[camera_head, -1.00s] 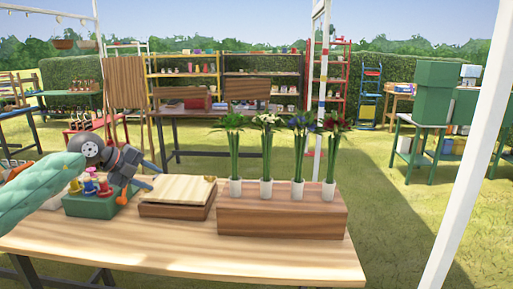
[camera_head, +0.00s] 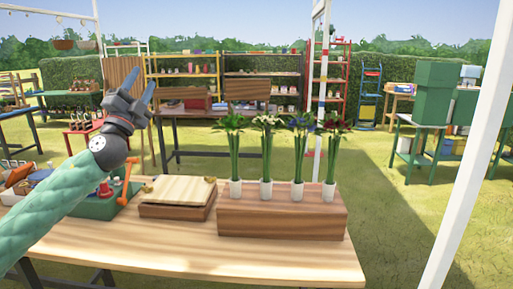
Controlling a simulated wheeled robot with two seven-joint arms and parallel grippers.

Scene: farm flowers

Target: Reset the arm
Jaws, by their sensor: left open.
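My left gripper (camera_head: 135,88) is raised above the left end of the wooden table (camera_head: 190,258), at the end of my green-sleeved left arm (camera_head: 50,200). Its two fingers point up and stand apart, with nothing between them. It is up and to the left of the wooden box with a pale lid (camera_head: 178,190). My right gripper is not in view.
A green box (camera_head: 95,208) with small coloured items stands partly behind my left arm. Several flowers in white pots (camera_head: 266,187) stand on a brown wooden block (camera_head: 282,222). A white post (camera_head: 470,170) rises at the right. The table's front is clear.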

